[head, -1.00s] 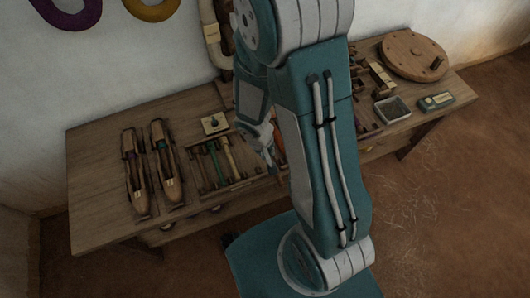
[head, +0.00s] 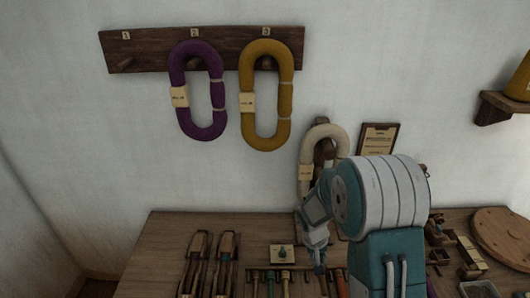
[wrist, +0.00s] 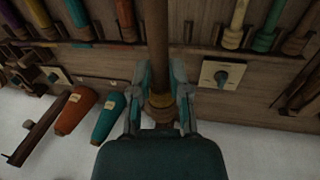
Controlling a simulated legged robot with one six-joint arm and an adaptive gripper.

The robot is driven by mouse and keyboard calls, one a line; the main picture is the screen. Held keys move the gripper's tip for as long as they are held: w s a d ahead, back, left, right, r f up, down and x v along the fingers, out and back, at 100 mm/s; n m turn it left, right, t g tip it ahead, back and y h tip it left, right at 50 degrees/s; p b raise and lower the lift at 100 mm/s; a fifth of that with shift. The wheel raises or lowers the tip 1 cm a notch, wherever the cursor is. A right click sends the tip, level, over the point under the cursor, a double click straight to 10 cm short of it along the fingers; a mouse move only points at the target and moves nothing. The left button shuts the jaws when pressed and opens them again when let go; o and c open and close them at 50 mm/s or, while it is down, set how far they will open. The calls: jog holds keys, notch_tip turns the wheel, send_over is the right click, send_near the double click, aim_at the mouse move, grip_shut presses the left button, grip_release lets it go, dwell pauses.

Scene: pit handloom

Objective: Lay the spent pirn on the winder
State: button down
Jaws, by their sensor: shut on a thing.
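My gripper (wrist: 160,98) is shut on a bare brown wooden pirn (wrist: 159,45) with a yellowish ring at its base, between the two fingers in the wrist view. The pirn's shaft points away from the palm. In the head view my gripper (head: 319,264) hangs over the bench, right of the pirn rack; the held pirn cannot be made out there. A round wooden wheel (head: 503,238) stands at the bench's right end, with small wooden parts (head: 467,252) beside it. I cannot tell which part is the winder's resting place.
Two shuttles (head: 194,262) lie on the bench's left. A square plate with a knob (head: 282,253) stands behind coloured pirns (head: 285,279). Purple (head: 180,68) and mustard (head: 286,62) hanks hang above. An orange cone (wrist: 76,109) and a teal cone (wrist: 109,119) show in the wrist view.

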aim_at(324, 293)
jog(key=w, duration=0.3)
jog(key=shift+w+a+r, duration=0.3)
jog(key=shift+a+r, duration=0.05)
jog(key=s+d+f, duration=0.1)
jog(key=s+f, duration=0.1)
jog(key=s, duration=1.7)
jog(key=shift+d+f, duration=0.2)
jog(key=shift+d, duration=0.05)
